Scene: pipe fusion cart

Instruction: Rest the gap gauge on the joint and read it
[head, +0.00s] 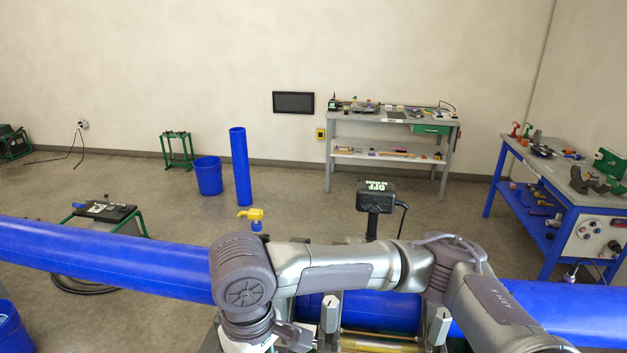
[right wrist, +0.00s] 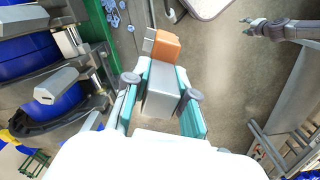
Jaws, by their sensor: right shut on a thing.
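A long blue pipe (head: 100,257) comes in from the left, and blue pipe (head: 385,308) shows between grey clamps at the bottom centre. My right arm crosses in front, so I cannot make out the joint. In the right wrist view, blue pipe (right wrist: 28,58) sits in clamps at the left. My right gripper (right wrist: 166,88) is shut on a grey block with an orange end, apparently the gap gauge (right wrist: 166,47). It is beside the pipe and clamps, apart from them. What seems my left gripper (right wrist: 252,27) is small at the upper right; its jaw state is unclear.
A black box marked OFF (head: 375,197) stands behind the pipe, near a yellow-handled tool (head: 250,214). A blue bucket (head: 208,178) and upright blue pipe (head: 240,165) stand on the floor. A grey bench (head: 355,117) and a blue bench (head: 550,188) hold tools.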

